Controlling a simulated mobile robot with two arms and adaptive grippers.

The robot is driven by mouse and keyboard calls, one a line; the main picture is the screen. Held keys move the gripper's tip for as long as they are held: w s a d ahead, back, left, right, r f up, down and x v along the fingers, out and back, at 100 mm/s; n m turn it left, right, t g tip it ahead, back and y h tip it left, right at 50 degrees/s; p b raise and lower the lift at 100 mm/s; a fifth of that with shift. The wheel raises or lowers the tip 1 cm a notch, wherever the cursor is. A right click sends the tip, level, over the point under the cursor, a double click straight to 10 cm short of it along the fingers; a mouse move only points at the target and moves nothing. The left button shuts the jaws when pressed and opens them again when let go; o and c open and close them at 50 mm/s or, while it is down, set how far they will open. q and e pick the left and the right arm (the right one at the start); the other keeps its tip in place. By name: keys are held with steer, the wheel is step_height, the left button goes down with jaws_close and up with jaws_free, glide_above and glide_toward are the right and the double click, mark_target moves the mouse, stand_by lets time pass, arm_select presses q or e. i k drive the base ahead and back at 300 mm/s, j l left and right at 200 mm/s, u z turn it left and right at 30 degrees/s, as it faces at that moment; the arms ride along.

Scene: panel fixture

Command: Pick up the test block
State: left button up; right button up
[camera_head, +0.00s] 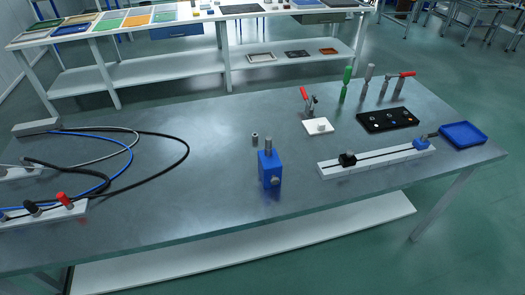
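A blue block (270,170) stands upright near the front middle of the grey metal table; it looks like the test block. A grey cylindrical post rises from its top, and a round grey fitting (276,181) is on its front face. A small grey cylinder (255,139) stands on the table just behind and left of it, apart from it. Neither of my grippers is in view, and nothing is seen touching the block.
Left are cables (187,150) and a white strip with red and black knobs (64,199). The table (215,180) around the block is mostly clear.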

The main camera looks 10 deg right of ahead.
mark_target(268, 166)
steer(key=i+l+z, duration=0.1)
steer(key=l, duration=0.35)
steer(key=i+l+z, duration=0.1)
steer(key=l, duration=0.4)
steer(key=i+l+z, duration=0.1)
steer(key=l, duration=0.35)
steer(key=i+l+z, duration=0.1)
steer(key=l, duration=0.35)
